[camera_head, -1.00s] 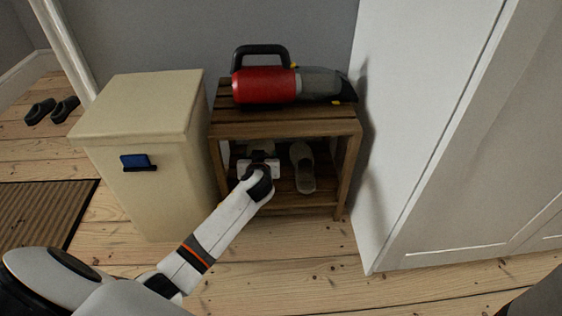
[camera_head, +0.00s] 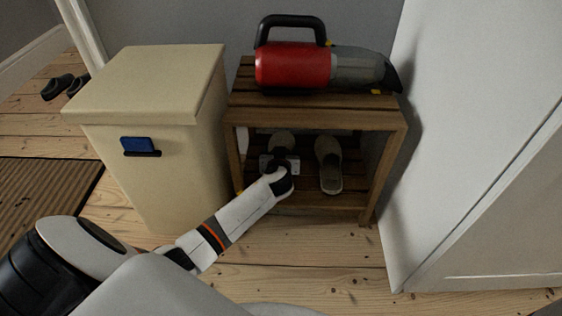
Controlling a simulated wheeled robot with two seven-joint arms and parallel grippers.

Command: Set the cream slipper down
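Two cream-grey slippers are inside the lower level of the wooden rack (camera_head: 315,118). The right one (camera_head: 329,166) lies on the slatted shelf, toe toward the back. The left one (camera_head: 282,142) shows just beyond my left gripper (camera_head: 280,160), partly hidden by it. My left arm reaches in from the lower left, and its gripper is inside the rack opening at the near end of that slipper. The fingers are hidden, so I cannot tell whether they grip it or whether it rests on the shelf. My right gripper is out of view.
A red and grey handheld vacuum (camera_head: 318,67) lies on the rack's top. A cream bin (camera_head: 175,150) with a blue tag stands close on the left, a white door (camera_head: 470,160) on the right. Dark slippers (camera_head: 58,87) and a brown mat (camera_head: 45,195) are at far left.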

